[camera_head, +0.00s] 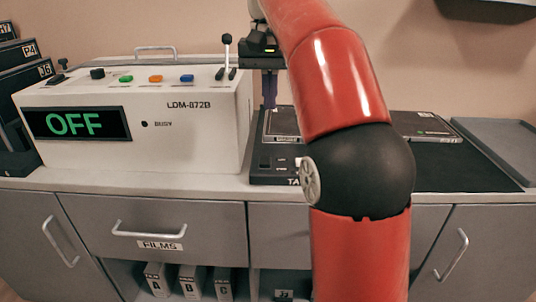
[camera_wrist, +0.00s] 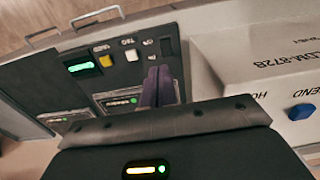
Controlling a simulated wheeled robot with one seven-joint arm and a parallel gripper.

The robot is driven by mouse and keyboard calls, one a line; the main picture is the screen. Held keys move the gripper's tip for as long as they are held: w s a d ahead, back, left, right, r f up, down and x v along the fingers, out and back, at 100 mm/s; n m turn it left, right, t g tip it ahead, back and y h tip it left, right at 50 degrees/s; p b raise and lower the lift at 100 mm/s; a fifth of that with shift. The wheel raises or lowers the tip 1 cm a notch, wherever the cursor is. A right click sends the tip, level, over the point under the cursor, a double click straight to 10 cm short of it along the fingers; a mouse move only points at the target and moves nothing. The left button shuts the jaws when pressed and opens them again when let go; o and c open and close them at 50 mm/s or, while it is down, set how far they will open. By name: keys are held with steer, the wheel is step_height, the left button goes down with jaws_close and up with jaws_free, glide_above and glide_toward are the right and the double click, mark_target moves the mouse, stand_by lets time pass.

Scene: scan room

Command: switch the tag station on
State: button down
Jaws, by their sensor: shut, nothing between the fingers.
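The tag station (camera_head: 268,180) is a low black unit to the right of the white machine, partly hidden behind my red arm. Small labels there are too blurred to read surely. My gripper (camera_wrist: 158,70) has purple fingers, shut and empty, over the panel near the black switch. Contact cannot be told. It also shows in the head view (camera_head: 269,104), above the station.
The white LDM-872B machine (camera_head: 200,125) stands close on the left, its display (camera_head: 76,123) reading OFF, with coloured buttons and a lever (camera_head: 227,50) on top. A grey tray (camera_head: 500,145) lies at the right. Drawers and cupboards are below the counter.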

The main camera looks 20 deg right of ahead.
mark_target(269, 164)
steer(key=shift+w+r, duration=0.1)
steer(key=shift+w, duration=0.2)
step_height(269, 164, down, 14)
steer(key=b, duration=0.6)
steer(key=shift+b, duration=0.35)
steer(key=shift+s+a+f+b, duration=0.15)
steer(key=shift+f+b, duration=0.35)
steer(key=shift+b, duration=0.35)
steer(key=shift+r+p, duration=0.3)
steer(key=shift+w+d+r+p, duration=0.2)
steer(key=shift+w+p, duration=0.15)
steer(key=shift+p, duration=0.25)
steer(key=shift+w+d+r+p, duration=0.1)
steer(key=shift+w+r+p, duration=0.1)
steer(key=shift+w+p, duration=0.25)
